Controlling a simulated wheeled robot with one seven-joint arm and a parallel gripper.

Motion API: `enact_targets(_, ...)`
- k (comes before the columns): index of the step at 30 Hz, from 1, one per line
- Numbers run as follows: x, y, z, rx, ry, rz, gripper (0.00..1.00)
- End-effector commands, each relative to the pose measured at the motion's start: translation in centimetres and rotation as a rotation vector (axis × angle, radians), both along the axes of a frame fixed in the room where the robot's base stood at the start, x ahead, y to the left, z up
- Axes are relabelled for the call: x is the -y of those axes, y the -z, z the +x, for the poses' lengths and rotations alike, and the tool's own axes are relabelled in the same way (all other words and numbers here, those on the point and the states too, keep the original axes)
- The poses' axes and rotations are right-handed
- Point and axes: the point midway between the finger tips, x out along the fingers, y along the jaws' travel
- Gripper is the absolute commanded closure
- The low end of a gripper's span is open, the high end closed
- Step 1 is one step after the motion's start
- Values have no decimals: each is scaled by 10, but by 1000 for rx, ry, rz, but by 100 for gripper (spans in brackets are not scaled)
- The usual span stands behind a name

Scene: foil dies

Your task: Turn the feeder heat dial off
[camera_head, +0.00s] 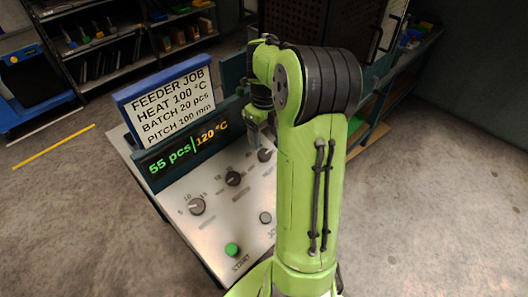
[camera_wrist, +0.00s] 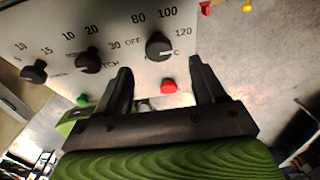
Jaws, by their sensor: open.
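The heat dial (camera_wrist: 158,46) is a dark round knob with the marks OFF, 80, 100 and 120 around it in the wrist view. Its white pointer line points right, roughly toward 120. In the head view the dial (camera_head: 265,155) is partly hidden by my arm. My gripper (camera_wrist: 160,65) is open and empty, its fingertips near the dial's lower edge in the picture, one to each side. I cannot tell whether they touch the panel. In the head view my gripper (camera_head: 262,128) is above the dial. The display (camera_head: 190,147) reads 55 pcs and 120 °C.
Two other dials, the middle one (camera_head: 233,178) and the left one (camera_head: 196,206), sit on the same panel. A green START button (camera_head: 232,249), a grey button (camera_head: 265,217) and a red button (camera_wrist: 168,86) are nearby. A job sign (camera_head: 170,102) reads heat 100 °C.

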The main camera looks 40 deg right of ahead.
Motion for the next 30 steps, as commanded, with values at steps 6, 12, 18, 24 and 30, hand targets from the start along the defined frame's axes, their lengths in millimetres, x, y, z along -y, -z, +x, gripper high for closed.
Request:
enact_targets(6,-1,51,-1,-2,-2,2,31)
enact_targets(12,0,67,0,0,-2,0,31)
enact_targets(18,0,67,0,1,-2,-1,31)
enact_targets(24,0,67,0,1,-2,-1,58)
enact_targets(30,0,66,0,1,-2,-1,86)
